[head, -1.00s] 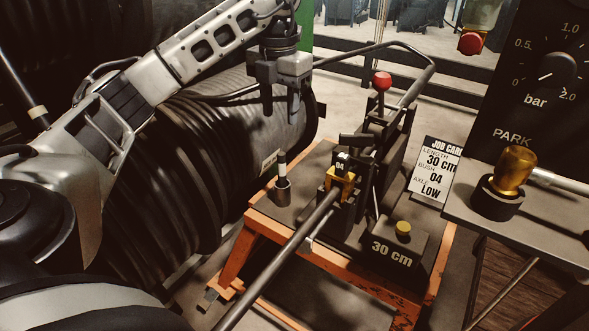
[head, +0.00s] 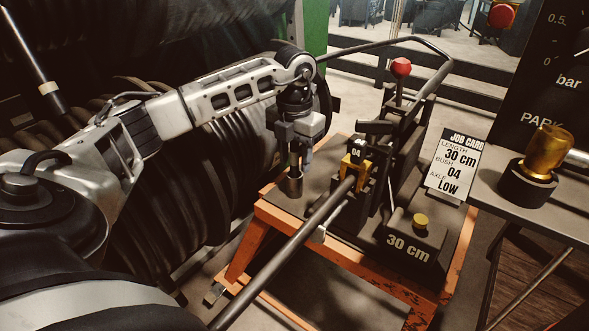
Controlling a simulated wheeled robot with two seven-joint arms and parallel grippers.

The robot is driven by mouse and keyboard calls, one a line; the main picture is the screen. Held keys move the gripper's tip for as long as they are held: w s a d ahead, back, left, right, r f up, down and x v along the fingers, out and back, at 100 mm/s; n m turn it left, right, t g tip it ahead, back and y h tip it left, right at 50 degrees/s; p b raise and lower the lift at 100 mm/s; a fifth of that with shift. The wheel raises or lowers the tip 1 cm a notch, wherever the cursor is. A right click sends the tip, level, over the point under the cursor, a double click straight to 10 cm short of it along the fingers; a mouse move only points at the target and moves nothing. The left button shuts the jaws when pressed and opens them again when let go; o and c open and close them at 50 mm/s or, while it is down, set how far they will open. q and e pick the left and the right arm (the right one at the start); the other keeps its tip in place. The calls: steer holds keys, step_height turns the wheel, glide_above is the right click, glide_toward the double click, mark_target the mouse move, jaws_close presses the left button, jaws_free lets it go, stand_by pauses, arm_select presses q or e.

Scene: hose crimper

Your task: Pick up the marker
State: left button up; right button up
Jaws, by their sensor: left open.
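The marker is a small dark upright stick with a pale band. It stands in a small dark metal cup (head: 291,187) on the left part of the bench top. My left gripper (head: 294,160) points down right over the cup, with its fingers at the marker. The gripper is open. The fingers hide most of the marker, and I cannot tell whether they touch it. My right gripper is out of view.
An orange-edged bench (head: 262,212) carries the crimper with a red-knobbed lever (head: 401,67) and a hose (head: 290,250) running to it. A block marked 30 cm (head: 412,242) and a job card (head: 454,165) are to the right. Coiled hose lies behind my left arm.

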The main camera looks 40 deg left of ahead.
arm_select(q)
steer(key=shift+f, duration=0.45)
jaws_close()
steer(key=shift+r, duration=0.2)
